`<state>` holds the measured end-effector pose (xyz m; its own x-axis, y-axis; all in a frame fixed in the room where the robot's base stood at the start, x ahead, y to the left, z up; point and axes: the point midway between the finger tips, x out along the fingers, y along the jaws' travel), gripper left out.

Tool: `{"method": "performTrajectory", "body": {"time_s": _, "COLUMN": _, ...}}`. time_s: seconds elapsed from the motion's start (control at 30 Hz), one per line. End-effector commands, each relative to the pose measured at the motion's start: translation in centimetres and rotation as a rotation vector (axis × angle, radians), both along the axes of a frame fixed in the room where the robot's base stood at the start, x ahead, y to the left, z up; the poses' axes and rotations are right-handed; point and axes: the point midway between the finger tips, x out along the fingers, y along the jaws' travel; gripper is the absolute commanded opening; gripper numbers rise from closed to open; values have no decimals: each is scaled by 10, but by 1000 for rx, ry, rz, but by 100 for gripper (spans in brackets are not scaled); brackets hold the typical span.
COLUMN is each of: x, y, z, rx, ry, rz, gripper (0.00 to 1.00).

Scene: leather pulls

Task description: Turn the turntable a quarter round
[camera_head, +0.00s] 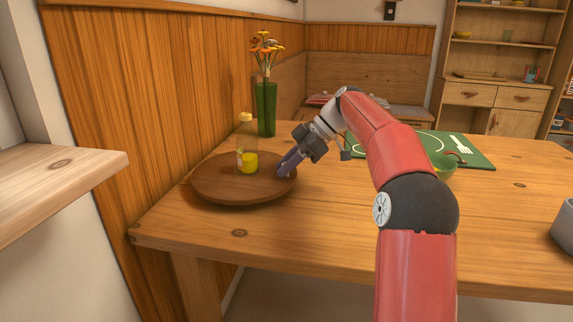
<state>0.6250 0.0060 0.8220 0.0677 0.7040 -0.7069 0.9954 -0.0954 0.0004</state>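The turntable (225,187) is a round brown wooden disc near the left end of the table. A clear bottle with yellow contents and a pale cap (246,150) stands upright on it, towards the back. My gripper (284,172) reaches in from the right, tilted down, with its purple-grey fingers at the turntable's right edge. Whether the fingertips touch the disc, and whether they are open or shut, I cannot tell from this view.
The wooden table (330,235) has clear room at its front and middle. A green vase with orange flowers (265,105) stands behind the turntable. A green mat (465,150) and a green bowl (443,165) lie to the right, partly behind my arm. A grey container (564,230) is at the right edge.

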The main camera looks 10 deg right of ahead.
Motion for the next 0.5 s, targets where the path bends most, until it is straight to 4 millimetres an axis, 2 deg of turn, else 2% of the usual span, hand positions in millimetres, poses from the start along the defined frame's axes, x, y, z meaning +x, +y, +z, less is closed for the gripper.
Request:
{"method": "performTrajectory", "body": {"time_s": 0.03, "x": 0, "y": 0, "z": 0, "rx": -1, "ry": -1, "rz": -1, "gripper": 25}}
{"method": "performTrajectory", "body": {"time_s": 0.17, "x": 0, "y": 0, "z": 0, "rx": -1, "ry": -1, "rz": -1, "gripper": 42}}
{"method": "performTrajectory", "body": {"time_s": 0.5, "x": 0, "y": -3, "z": 3, "rx": 0, "ry": 0, "rz": -1, "gripper": 42}}
